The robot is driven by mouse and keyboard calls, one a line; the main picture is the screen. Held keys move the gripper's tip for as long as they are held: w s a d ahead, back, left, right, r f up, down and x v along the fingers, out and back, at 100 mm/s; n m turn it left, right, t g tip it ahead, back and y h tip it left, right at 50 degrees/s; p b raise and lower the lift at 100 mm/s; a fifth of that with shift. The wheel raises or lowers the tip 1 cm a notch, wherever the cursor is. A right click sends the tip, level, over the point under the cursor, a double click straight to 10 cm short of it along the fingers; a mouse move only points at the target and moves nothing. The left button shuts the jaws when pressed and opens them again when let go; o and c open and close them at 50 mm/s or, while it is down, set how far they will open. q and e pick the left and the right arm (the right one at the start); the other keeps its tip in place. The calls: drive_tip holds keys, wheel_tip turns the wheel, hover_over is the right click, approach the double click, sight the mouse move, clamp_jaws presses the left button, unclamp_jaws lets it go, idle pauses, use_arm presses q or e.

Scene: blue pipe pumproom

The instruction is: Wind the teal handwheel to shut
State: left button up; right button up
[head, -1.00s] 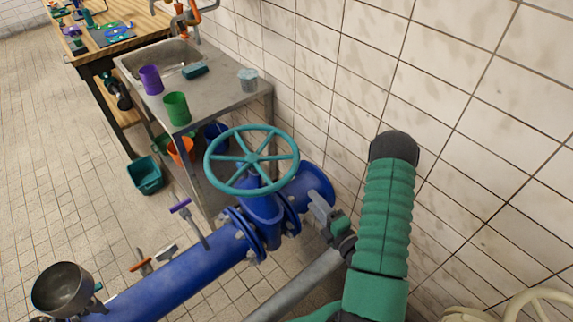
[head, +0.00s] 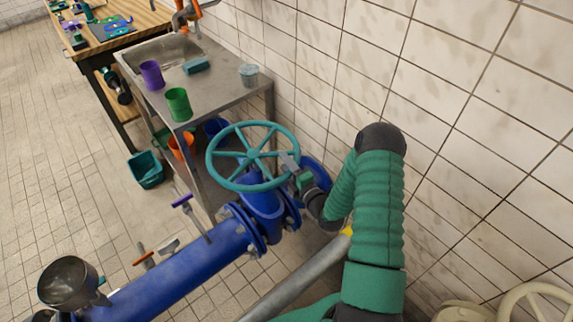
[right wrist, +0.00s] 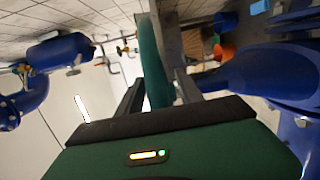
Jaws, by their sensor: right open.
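The teal handwheel (head: 253,156) sits on top of the blue valve (head: 262,205) on the blue pipe, in the middle of the head view. My right gripper (head: 288,165) is at the right side of the wheel's rim. In the right wrist view the teal rim (right wrist: 154,65) passes between the two open fingers of my right gripper (right wrist: 158,92), with gaps seen beside it. The fingers partly hide the rim's right edge in the head view. My left gripper is not in view.
A steel sink table (head: 220,88) with a purple cup (head: 152,75), a green cup (head: 178,104) and a clear cup (head: 249,75) stands behind the wheel. A tiled wall (head: 460,110) is close on the right. A metal funnel (head: 69,283) is at lower left.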

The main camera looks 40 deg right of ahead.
drive_tip(key=shift+c, duration=0.4)
clamp_jaws()
drive_tip(key=shift+s+a+f, duration=0.1)
drive_tip(key=shift+s+f, duration=0.05)
drive_tip(key=shift+f, duration=0.05)
idle(0.7)
